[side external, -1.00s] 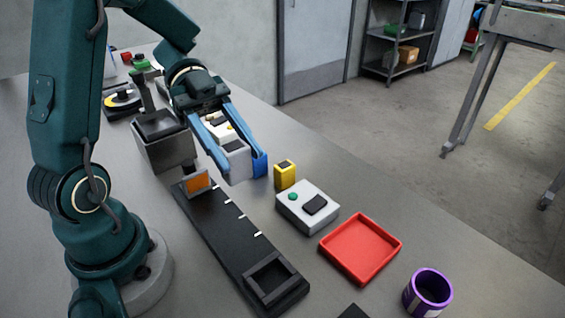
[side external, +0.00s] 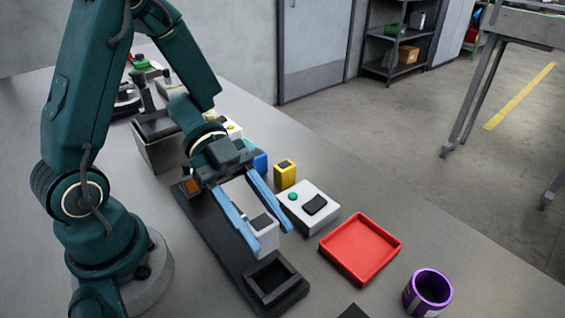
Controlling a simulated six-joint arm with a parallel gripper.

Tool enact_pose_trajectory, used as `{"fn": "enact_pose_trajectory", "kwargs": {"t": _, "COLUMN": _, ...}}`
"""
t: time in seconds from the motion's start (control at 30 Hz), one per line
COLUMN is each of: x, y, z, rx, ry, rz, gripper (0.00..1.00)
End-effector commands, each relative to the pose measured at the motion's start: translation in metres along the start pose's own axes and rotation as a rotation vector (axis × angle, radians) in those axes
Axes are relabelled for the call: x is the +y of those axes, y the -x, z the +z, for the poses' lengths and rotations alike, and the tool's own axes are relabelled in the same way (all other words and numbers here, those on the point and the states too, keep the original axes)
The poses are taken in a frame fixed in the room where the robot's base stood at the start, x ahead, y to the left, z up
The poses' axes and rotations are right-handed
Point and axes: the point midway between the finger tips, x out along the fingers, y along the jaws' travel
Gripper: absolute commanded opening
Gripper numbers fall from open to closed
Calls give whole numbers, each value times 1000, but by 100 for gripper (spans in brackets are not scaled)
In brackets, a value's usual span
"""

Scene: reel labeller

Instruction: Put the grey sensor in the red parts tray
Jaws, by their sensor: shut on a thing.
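The grey sensor (side external: 264,237) is a small light grey block with a dark patch on top. My gripper (side external: 264,238) has its blue fingers on either side of it and is shut on it. They are above the dark rail, near its square-framed front end. The red parts tray (side external: 325,252) is a shallow square tray to the right of my gripper. It looks empty and stands apart from the sensor.
A white box with a green button (side external: 321,194) and a yellow block (side external: 285,174) stand behind the tray. A purple cup (side external: 413,299) is at its front right. The black rail (side external: 215,232) lies under my gripper. A blue block (side external: 260,162) is partly hidden by my arm.

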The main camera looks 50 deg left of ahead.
Motion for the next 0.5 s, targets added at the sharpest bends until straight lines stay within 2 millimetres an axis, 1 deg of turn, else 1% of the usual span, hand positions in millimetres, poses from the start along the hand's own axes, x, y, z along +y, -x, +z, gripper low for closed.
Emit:
{"fn": "enact_pose_trajectory", "kwargs": {"t": 0.03, "x": 4, "y": -11, "z": 2, "rx": 0, "ry": 5, "rz": 9, "gripper": 0}}
{"fn": "enact_pose_trajectory", "kwargs": {"t": 0.13, "x": 5, "y": -24, "z": 4, "rx": 2, "ry": 3, "rz": 6, "gripper": 0}}
{"fn": "enact_pose_trajectory", "kwargs": {"t": 0.33, "x": 6, "y": -33, "z": 9, "rx": -1, "ry": 3, "rz": 1, "gripper": 0}}
{"fn": "enact_pose_trajectory", "kwargs": {"t": 0.5, "x": 6, "y": -39, "z": 26, "rx": -1, "ry": 7, "rz": 1, "gripper": 0}}
